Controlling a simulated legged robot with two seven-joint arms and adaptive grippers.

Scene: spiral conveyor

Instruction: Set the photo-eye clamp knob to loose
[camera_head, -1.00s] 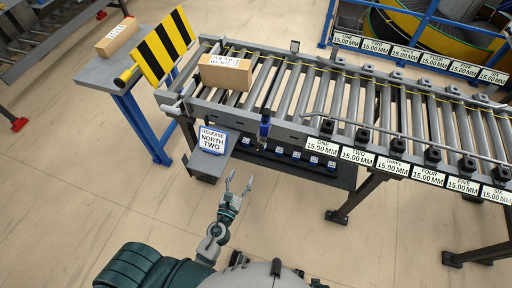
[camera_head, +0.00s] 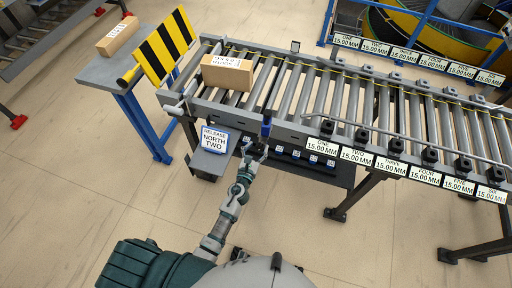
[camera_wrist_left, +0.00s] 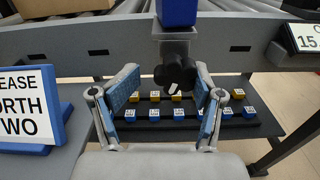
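The photo-eye is a blue block (camera_head: 266,128) on a grey bracket at the near side rail of the conveyor. Its black clamp knob (camera_wrist_left: 176,75) hangs below the bracket in the left wrist view. My left gripper (camera_wrist_left: 160,92) is open, with one blue-padded finger on each side of the knob and visible space between. In the head view my left gripper (camera_head: 253,150) is just below the blue block. The knob is hard to make out there. I cannot tell the knob's setting. My right gripper is not in view.
A sign reading "RELEASE NORTH TWO" (camera_head: 214,139) stands left of my gripper. A dark shelf with several small labelled blocks (camera_wrist_left: 190,128) lies under the conveyor. A cardboard box (camera_head: 228,73) sits on the rollers. Numbered 15.00 MM tags line the rail to the right.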

